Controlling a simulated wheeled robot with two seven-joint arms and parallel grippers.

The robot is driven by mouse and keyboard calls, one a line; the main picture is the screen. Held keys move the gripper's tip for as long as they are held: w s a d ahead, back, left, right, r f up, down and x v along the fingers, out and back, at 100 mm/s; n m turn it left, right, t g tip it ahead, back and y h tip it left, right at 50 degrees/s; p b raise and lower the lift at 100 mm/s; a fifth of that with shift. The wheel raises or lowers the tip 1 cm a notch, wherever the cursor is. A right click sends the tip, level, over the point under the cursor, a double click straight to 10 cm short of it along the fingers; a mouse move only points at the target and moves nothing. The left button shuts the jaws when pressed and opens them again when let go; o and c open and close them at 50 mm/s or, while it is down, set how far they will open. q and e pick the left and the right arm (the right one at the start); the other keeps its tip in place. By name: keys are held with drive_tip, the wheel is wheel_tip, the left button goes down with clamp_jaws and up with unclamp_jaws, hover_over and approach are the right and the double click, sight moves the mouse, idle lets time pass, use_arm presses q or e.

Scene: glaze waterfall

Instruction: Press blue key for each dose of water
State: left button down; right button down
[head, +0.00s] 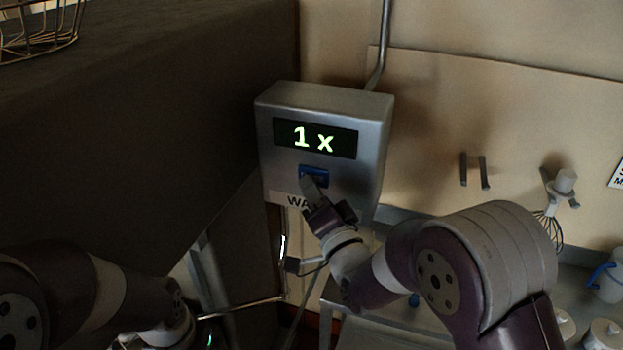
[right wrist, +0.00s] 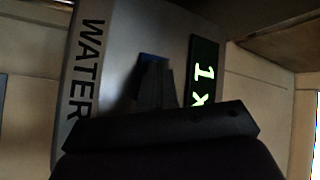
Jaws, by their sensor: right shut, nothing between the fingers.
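A grey metal dispenser box (head: 364,128) is mounted on the wall, with a lit display (head: 340,140) reading "1 x". The blue key (head: 318,172) sits below the display, above a partly hidden label that starts "WA". In the right wrist view the label (right wrist: 84,70) reads "WATER" and part of the blue key (right wrist: 153,60) shows. My right gripper (head: 310,183) is shut and empty, its fingertips at the blue key and overlapping its lower part. I cannot tell whether the key is pushed in. My left arm is at the lower left; its gripper's jaws cannot be made out.
A dark, large block (head: 150,110) fills the left side, with a wire basket (head: 40,30) on top. A whisk (head: 549,228) hangs on the wall at right. White jars and a blue-handled container (head: 608,284) stand on the counter at lower right.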

drive_tip(key=shift+s+a+b, duration=0.3)
drive_tip(key=shift+s+a, duration=0.05)
drive_tip(key=shift+s, duration=0.5)
drive_tip(key=shift+s, duration=0.1)
drive_tip(key=s, duration=0.1)
drive_tip(key=s+a, duration=0.1)
drive_tip(key=s, duration=0.1)
drive_tip(key=s+a+b, duration=0.1)
drive_tip(key=shift+s, duration=0.2)
idle(2.2)
